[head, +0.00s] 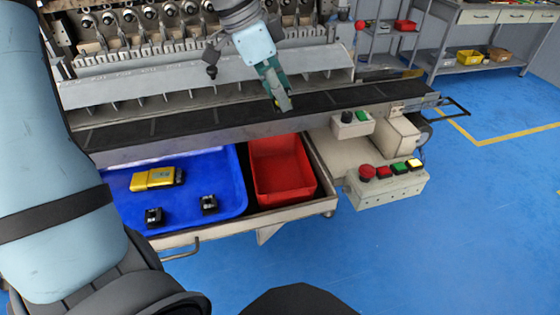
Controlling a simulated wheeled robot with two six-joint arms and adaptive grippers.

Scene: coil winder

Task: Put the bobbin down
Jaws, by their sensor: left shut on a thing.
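My left gripper (283,103) is in the upper middle of the head view, pointing down over the dark conveyor belt (200,125) in front of the winder. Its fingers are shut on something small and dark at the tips. I take this to be the bobbin, but it is mostly hidden between the fingers and too small to make out. Whether it touches the belt I cannot tell. My right gripper is not in view.
Below the belt, a drawer holds a blue tray (222,175) with a yellow device (152,179) and two small black parts (153,217), plus an empty-looking red bin (281,168). A control box (388,190) with coloured buttons stands to the right. The belt is mostly clear.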

